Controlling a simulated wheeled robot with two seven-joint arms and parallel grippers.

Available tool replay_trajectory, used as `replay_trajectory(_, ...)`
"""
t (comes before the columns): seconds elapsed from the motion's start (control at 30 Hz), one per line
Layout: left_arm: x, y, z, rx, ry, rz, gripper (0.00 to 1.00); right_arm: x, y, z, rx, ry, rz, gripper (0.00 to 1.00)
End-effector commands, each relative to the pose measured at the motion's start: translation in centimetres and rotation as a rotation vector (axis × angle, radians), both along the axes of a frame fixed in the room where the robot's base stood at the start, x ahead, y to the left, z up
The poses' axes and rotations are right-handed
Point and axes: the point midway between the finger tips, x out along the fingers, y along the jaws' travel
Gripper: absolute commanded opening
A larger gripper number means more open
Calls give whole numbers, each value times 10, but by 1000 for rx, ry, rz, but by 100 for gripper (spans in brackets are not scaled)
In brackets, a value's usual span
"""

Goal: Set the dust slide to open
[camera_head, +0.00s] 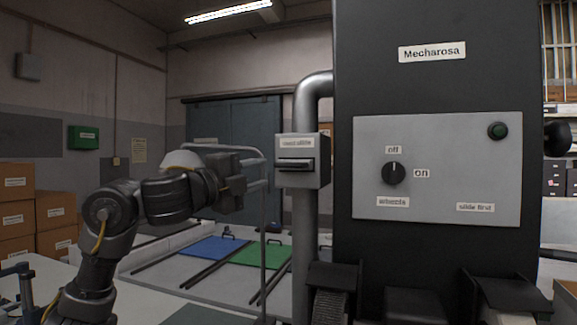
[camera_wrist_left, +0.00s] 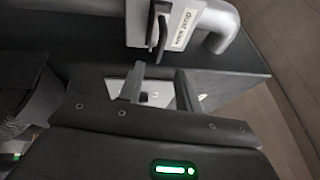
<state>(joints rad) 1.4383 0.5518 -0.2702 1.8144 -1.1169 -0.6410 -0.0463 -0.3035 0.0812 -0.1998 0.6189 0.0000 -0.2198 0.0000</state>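The dust slide is a grey box (camera_head: 311,178) on the vertical pipe left of the dark machine. A black slide handle (camera_head: 297,166) sticks out of its front below a label. My left gripper (camera_head: 265,171) is open and empty, its fingertips just left of the box in the head view. In the left wrist view, the box's label (camera_wrist_left: 183,28) and the black handle (camera_wrist_left: 158,30) show beyond the fingertips (camera_wrist_left: 158,88). The fingers look apart from the handle. My right gripper is not in view.
The Mecharosa machine (camera_head: 437,85) has a grey panel with a black knob (camera_head: 394,173) pointing to off, and a green round button (camera_head: 497,131). The pipe (camera_head: 305,235) runs down beside it. Blue (camera_head: 213,248) and green (camera_head: 262,255) mats lie behind. Boxes (camera_head: 20,215) stand far left.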

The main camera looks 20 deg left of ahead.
Motion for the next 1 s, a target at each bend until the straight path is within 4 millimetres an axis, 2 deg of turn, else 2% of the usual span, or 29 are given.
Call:
replay_trajectory(0.17,25,-13,7,-5,6,-2,34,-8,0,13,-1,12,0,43)
replay_trajectory(0.5,76,-38,16,-2,4,-1,34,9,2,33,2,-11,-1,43)
replay_trajectory(0.7,89,-44,16,-1,3,1,34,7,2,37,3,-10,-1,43)
replay_trajectory(1.0,90,-45,16,-1,1,1,33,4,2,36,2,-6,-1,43)
